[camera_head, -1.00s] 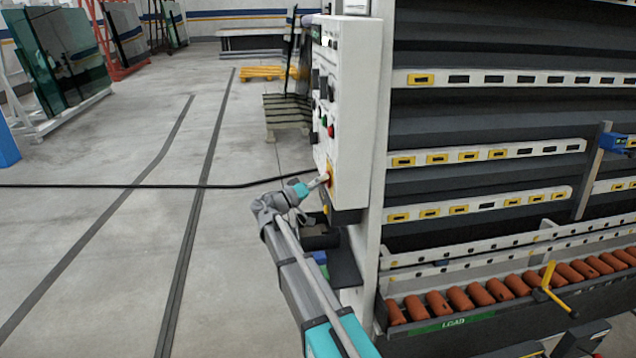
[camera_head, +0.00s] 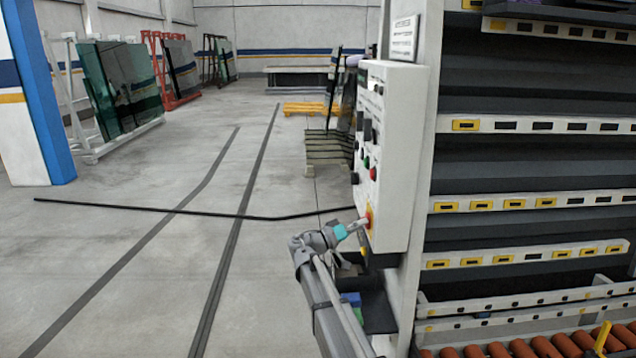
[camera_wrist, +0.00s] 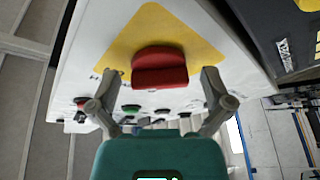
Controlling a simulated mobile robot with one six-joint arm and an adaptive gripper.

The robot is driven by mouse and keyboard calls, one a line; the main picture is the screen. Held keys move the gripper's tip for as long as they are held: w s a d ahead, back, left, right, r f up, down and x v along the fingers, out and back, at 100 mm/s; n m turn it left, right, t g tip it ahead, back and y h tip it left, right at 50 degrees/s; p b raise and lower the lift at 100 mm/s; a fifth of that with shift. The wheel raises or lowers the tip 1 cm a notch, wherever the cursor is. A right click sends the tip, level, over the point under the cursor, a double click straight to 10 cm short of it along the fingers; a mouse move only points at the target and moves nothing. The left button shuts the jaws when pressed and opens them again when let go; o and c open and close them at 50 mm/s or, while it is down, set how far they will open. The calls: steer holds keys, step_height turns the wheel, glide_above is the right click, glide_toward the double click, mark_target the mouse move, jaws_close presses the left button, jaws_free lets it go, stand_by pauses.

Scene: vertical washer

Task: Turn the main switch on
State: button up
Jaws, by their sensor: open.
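The main switch (camera_wrist: 160,68) is a red rotary knob on a yellow plate (camera_wrist: 205,50), low on the white control panel (camera_head: 398,150). In the wrist view my gripper (camera_wrist: 158,80) is open, with one finger on each side of the red knob. I cannot tell whether the fingers touch it. In the head view my gripper (camera_head: 358,225) is at the yellow plate near the panel's lower edge, and the knob itself is mostly hidden there.
Green, red and black buttons (camera_head: 366,162) sit on the panel above the switch. The washer (camera_head: 530,160) with its orange rollers (camera_head: 535,348) stands to the right. A black cable (camera_head: 150,209) lies across the open floor at left. Glass racks (camera_head: 118,90) stand farther back.

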mark_target(371, 245)
steer(key=s+f+y+p, duration=0.1)
steer(key=s+f+y, duration=0.1)
steer(key=s+y, duration=0.1)
steer(key=s+a+f+y+p, duration=0.1)
steer(key=s+f, duration=0.1)
steer(key=shift+s+p, duration=0.15)
steer(key=shift+p, duration=0.2)
steer(key=s+d+f+n+g+y+p, duration=0.2)
steer(key=s+d+f+g+y, duration=0.2)
steer(key=s+f+y, duration=0.6)
steer(key=s+a+f+n+g+y, duration=0.1)
steer(key=s+a+y, duration=0.1)
steer(key=s, duration=0.4)
steer(key=s+a+f+n+g+y+p, duration=0.1)
steer(key=s+a+n+y, duration=0.1)
steer(key=s, duration=0.5)
steer(key=shift+s+f+y, duration=0.2)
steer(key=shift+y, duration=0.6)
